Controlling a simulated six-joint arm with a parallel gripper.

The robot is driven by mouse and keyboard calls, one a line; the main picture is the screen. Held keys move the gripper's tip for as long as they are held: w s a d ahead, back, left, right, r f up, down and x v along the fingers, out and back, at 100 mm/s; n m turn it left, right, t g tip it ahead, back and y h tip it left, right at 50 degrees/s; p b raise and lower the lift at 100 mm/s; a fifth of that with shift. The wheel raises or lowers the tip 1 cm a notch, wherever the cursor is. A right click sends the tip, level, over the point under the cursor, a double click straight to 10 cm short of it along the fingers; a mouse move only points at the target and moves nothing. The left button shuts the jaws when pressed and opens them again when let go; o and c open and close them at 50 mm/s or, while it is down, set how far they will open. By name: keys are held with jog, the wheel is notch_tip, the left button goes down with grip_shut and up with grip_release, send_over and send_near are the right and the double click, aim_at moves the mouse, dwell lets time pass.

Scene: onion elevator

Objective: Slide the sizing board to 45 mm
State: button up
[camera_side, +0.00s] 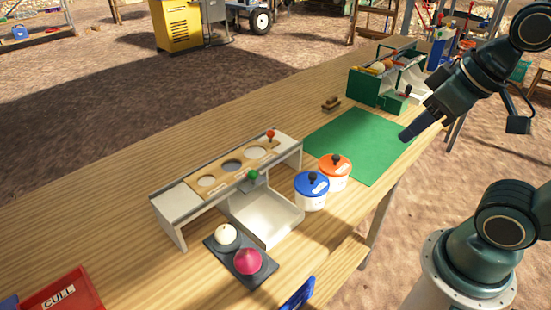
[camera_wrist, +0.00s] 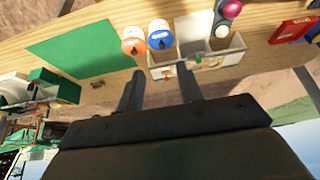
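The sizing board (camera_side: 231,168) is a tan plank with several round holes. It lies along the top of a grey raised stand (camera_side: 179,201), with a red-orange knob (camera_side: 270,134) near its right end. Any size marks are too small to read. In the wrist view the stand (camera_wrist: 222,62) shows near the top, with the red knob (camera_wrist: 168,76) at its left part. My gripper (camera_side: 407,134) is high over the right side of the green mat, well apart from the board. In the wrist view its two fingers (camera_wrist: 159,88) are spread with nothing between them.
A green knob (camera_side: 253,174) stands at the stand's front, above a white chute (camera_side: 265,215). Blue-lidded (camera_side: 311,190) and orange-lidded (camera_side: 334,171) pots stand to the right. A dark tray (camera_side: 236,262) holds a white and a magenta onion. The green mat (camera_side: 360,145) is clear.

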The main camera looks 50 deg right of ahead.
jog(key=shift+o, duration=0.2)
jog(key=o, duration=0.5)
jog(key=shift+w+r, duration=0.1)
jog(key=w+d+r+n+g, duration=0.1)
jog(key=w+r+n+g, duration=0.25)
jog(key=w+n, duration=1.05)
jog(key=w+f+n, duration=0.1)
jog(key=w+f, duration=0.2)
jog(key=w, duration=0.4)
jog(key=w+d+f+n+g, duration=0.1)
jog(key=w+f, duration=0.3)
jog(key=w, duration=0.4)
jog(key=w+d+f+n+g, duration=0.1)
jog(key=w+f, duration=0.3)
jog(key=w, duration=0.4)
jog(key=shift+d+n, duration=0.2)
jog(key=shift+n, duration=0.3)
